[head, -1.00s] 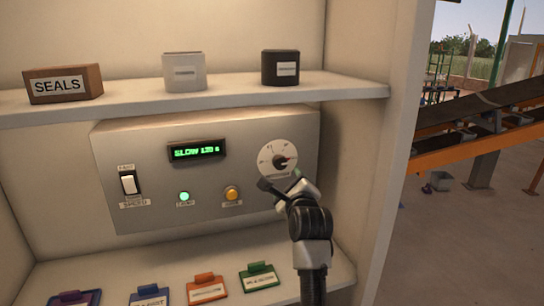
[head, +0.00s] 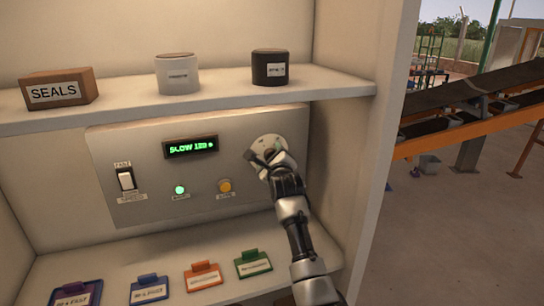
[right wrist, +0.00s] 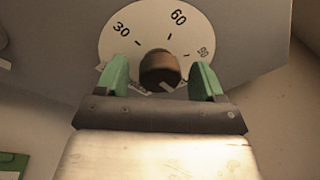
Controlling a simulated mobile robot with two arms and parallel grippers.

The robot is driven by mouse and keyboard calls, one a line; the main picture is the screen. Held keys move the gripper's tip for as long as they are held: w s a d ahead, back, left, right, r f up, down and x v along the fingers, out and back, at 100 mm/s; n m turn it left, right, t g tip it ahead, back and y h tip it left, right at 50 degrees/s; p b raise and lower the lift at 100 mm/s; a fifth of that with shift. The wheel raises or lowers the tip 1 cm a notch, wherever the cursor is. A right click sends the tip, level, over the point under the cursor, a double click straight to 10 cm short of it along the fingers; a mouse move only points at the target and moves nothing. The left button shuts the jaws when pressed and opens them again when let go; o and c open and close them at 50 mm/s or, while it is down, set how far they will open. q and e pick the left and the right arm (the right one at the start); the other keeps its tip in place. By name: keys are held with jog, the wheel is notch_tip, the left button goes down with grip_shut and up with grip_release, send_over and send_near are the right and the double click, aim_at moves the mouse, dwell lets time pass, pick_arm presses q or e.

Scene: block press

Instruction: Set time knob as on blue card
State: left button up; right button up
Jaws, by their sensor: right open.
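The time knob (right wrist: 160,70) is a dark brown round knob on a white dial (right wrist: 185,20) marked 30, 60 and 90. My right gripper (right wrist: 161,80) is open, its green fingertips on either side of the knob with small gaps showing. In the head view this gripper (head: 264,157) covers the knob and much of the dial (head: 270,141). The knob's pointer cannot be made out. The blue card (head: 149,289) lies on the lower shelf at the front; its print is too small to read. My left gripper is not in view.
The grey panel (head: 140,150) carries a green display (head: 190,147) reading SLOW and a blurred number, a rocker switch (head: 126,179), a green light (head: 180,190) and an orange button (head: 225,186). Purple, orange and green cards flank the blue one. A shelf (head: 215,100) overhangs the panel.

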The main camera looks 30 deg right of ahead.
jog(key=shift+w+f, duration=0.1)
jog(key=shift+c, duration=1.1)
jog(key=c, duration=0.7)
